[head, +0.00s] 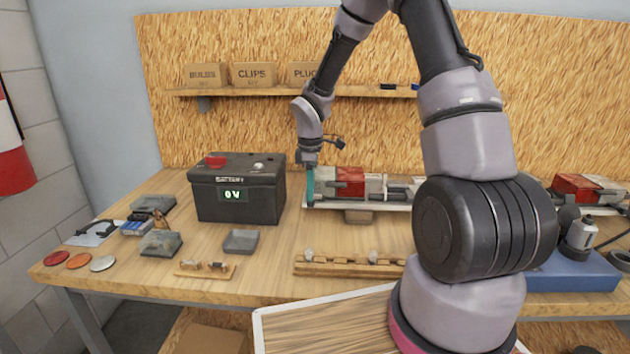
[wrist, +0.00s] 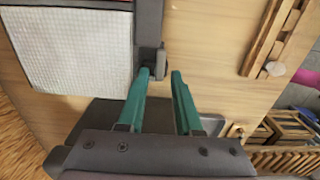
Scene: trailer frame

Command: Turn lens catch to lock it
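The lamp at the left end of the trailer frame shows a red lens part (head: 350,182) and pale parts in the head view. In the wrist view its white ribbed lens (wrist: 72,50) fills the upper left, bordered by a grey housing edge (wrist: 148,25). A small dark grey piece at that edge, apparently the lens catch (wrist: 160,60), lies just ahead of the fingertips, nearest the left one. My gripper (wrist: 160,72) has teal fingers, apart with nothing between them. In the head view my gripper (head: 310,188) points down at the lamp's left end. Whether the left finger touches the catch is unclear.
A black battery box (head: 238,188) reading 0V stands left of my gripper. A wooden slotted rack (head: 345,267) lies in front of the lamp. A small grey tray (head: 241,241) sits on the bench. A second red lamp (head: 578,187) is at right. A shelf (head: 240,92) with boxes hangs behind.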

